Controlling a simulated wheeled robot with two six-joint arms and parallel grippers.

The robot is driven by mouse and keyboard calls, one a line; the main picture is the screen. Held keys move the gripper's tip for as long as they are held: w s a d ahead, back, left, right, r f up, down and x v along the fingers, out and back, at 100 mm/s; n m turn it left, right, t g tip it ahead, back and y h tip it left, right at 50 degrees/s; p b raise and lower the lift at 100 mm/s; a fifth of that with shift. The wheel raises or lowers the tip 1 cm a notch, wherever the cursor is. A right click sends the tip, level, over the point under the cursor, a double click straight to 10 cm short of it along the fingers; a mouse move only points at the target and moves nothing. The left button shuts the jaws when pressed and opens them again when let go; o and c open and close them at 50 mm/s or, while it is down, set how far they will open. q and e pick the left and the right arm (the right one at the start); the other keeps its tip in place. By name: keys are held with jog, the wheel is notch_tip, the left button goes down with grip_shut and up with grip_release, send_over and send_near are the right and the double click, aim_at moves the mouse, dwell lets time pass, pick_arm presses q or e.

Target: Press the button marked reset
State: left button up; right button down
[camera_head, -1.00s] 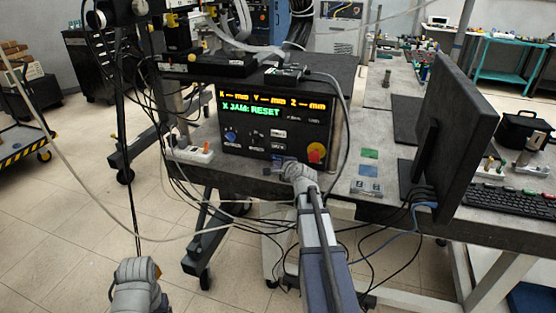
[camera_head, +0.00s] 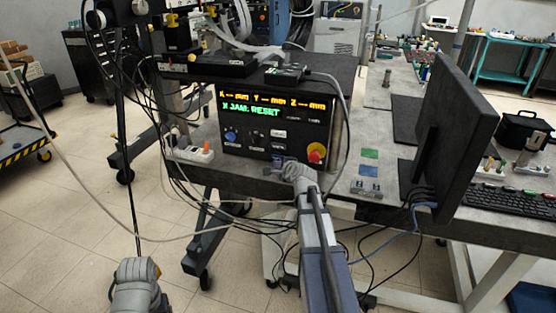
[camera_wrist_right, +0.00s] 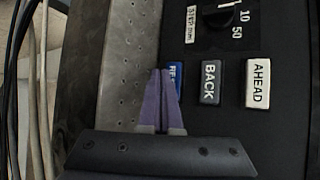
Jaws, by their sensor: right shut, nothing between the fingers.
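The black control panel (camera_head: 250,143) stands on the grey bench, and its screen (camera_head: 250,108) reads X JAM: RESET in green. In the right wrist view, a blue button (camera_wrist_right: 175,73) carries white letters, partly hidden, that seem to begin with RE. Beside it are the BACK button (camera_wrist_right: 210,82) and the AHEAD button (camera_wrist_right: 257,82). My right gripper (camera_wrist_right: 161,72) is shut and empty, its purple fingertips overlapping the blue button; I cannot tell whether they touch it. In the head view, my right gripper (camera_head: 279,163) is at the panel's lower edge. My left gripper (camera_head: 138,285) is low at left, its fingers not discernible.
A red knob (camera_head: 316,152) is at the panel's lower right, and a blue knob (camera_head: 230,136) is at its left. A power strip (camera_head: 191,154) lies left of the panel. A monitor (camera_head: 440,135) stands at right. Loose cables hang around the panel and below the bench.

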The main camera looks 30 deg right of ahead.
jog(key=shift+w+d, duration=0.25)
jog(key=shift+d, duration=0.1)
jog(key=shift+w+d, duration=0.25)
jog(key=shift+d, duration=0.05)
dwell(0.9)
jog(key=shift+a, duration=0.1)
jog(key=shift+s+a, duration=0.5)
jog(key=shift+a, duration=0.05)
dwell(0.4)
jog(key=s+a, duration=0.3)
jog(key=shift+s+a, duration=0.15)
jog(key=shift+a, duration=0.25)
dwell(0.7)
